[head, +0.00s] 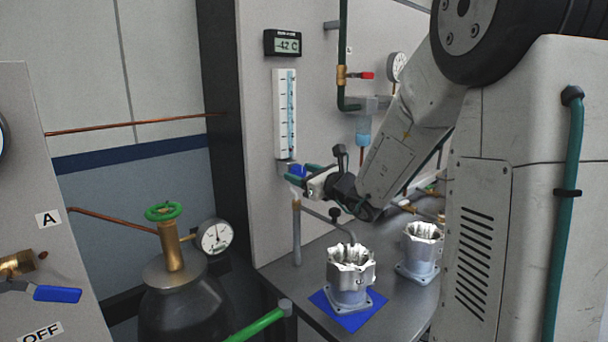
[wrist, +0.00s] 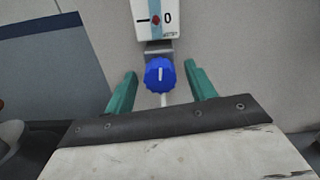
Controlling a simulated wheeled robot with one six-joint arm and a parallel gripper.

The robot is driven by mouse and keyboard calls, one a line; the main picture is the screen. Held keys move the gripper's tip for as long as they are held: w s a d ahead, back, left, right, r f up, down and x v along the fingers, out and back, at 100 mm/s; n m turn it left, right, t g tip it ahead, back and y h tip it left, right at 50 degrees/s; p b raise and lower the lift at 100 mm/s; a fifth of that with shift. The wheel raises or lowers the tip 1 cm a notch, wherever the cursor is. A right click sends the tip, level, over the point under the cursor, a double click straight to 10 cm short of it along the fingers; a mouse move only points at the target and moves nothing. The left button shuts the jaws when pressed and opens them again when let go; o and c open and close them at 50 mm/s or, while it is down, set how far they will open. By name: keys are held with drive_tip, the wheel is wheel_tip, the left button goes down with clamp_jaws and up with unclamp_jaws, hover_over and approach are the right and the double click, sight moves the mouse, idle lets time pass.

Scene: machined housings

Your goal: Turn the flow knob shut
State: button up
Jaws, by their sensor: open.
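The flow knob (wrist: 159,75) is blue and ribbed, with a white line standing upright on its face. It sits just below the flow meter (wrist: 156,20), whose red float shows beside the 0 mark in the wrist view. My gripper (wrist: 160,82) is open, with its green fingers on either side of the knob and a gap to each. In the head view, my gripper (head: 299,174) is at the foot of the white flow meter tube (head: 285,113). The blue knob (head: 296,170) shows partly there, between the fingers. I cannot tell whether the fingers touch it.
A temperature display (head: 283,43) is above the flow meter. A machined housing (head: 351,270) stands on a blue mat (head: 340,315), and another housing (head: 421,246) stands behind it. A bent metal pipe (head: 297,232) rises below my gripper. A gas cylinder (head: 178,300) stands at left.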

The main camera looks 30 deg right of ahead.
drive_tip(key=c, duration=1)
drive_tip(key=shift+o, duration=0.2)
drive_tip(key=shift+n, duration=0.8)
drive_tip(key=o, duration=1)
drive_tip(key=shift+c, duration=0.2)
drive_tip(key=s, duration=0.2)
drive_tip(key=s+d, duration=0.1)
drive_tip(key=s, duration=0.4)
drive_tip(key=shift+s+d, duration=0.25)
drive_tip(key=shift+s, duration=0.1)
